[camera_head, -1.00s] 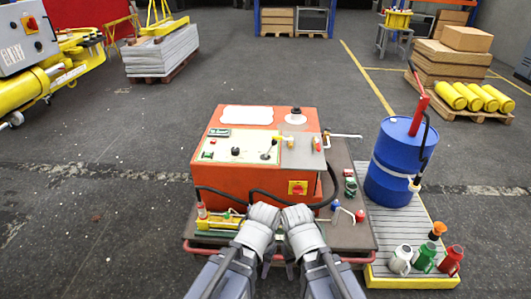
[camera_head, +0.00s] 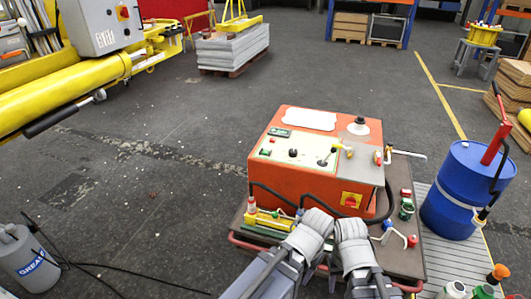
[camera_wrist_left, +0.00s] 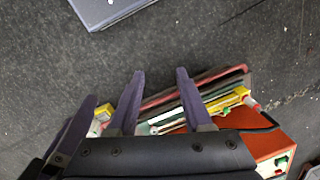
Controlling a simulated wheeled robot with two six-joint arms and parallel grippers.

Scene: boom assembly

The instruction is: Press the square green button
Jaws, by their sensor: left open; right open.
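The orange control box (camera_head: 296,172) stands on a cart, with a pale panel on its top. A small green button (camera_head: 265,152) shows at the left of that panel; its exact shape is too small to tell. In the left wrist view a green button (camera_wrist_left: 283,163) shows on the box at the lower right. My left gripper (camera_wrist_left: 160,75) is open and empty, apart from the button. My right gripper (camera_head: 336,284) is beside it, low in front of the cart; its fingers are mostly hidden in the head view. Both are nearer to me than the panel.
A black hose loops across the front of the box. A blue drum (camera_head: 458,190) stands at the right. A grey canister (camera_head: 28,262) with a cable is on the floor at left. Floor left of the cart is mostly clear.

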